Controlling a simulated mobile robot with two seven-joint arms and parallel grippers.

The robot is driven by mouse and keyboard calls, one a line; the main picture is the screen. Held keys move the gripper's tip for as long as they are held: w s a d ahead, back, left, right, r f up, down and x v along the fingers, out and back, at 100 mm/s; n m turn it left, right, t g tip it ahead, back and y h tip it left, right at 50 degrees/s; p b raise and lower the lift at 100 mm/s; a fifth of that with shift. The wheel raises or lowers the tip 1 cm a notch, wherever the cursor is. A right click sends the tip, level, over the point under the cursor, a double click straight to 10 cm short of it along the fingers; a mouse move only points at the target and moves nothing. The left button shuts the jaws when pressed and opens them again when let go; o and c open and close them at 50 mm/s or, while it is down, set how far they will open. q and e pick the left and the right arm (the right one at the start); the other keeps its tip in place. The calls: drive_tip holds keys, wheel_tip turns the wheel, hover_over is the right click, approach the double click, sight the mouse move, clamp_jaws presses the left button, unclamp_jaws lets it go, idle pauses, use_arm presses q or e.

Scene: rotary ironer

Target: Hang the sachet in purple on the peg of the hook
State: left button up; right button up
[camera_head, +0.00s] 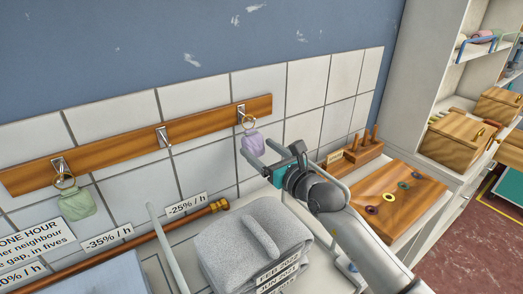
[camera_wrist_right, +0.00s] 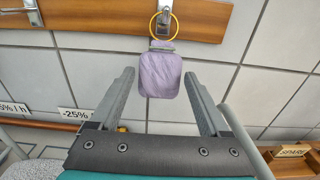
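The purple sachet (camera_head: 252,143) hangs below a yellow ring at the right-hand metal hook (camera_head: 241,111) of a wooden rail. In the right wrist view the sachet (camera_wrist_right: 160,75) hangs straight down, and its ring (camera_wrist_right: 162,22) appears to be around the lower end of the hook (camera_wrist_right: 163,6). My right gripper (camera_head: 257,155) is at the sachet, coming from the right. In the wrist view its two fingers (camera_wrist_right: 160,85) are wide apart, one on each side of the sachet, with gaps on both sides. My left gripper is not in view.
A green sachet (camera_head: 77,203) hangs at the left hook; the middle hook (camera_head: 163,137) is bare. Folded grey towels (camera_head: 255,255) lie below. A pegged wooden block (camera_head: 357,153) and a board with coloured rings (camera_head: 395,195) stand to the right. The tiled wall (camera_head: 330,80) is close behind.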

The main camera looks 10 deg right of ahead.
drive_tip(key=shift+o, duration=1.4)
drive_tip(key=v, duration=1.5)
drive_tip(key=shift+s+d, duration=0.15)
drive_tip(key=shift+s, duration=0.05)
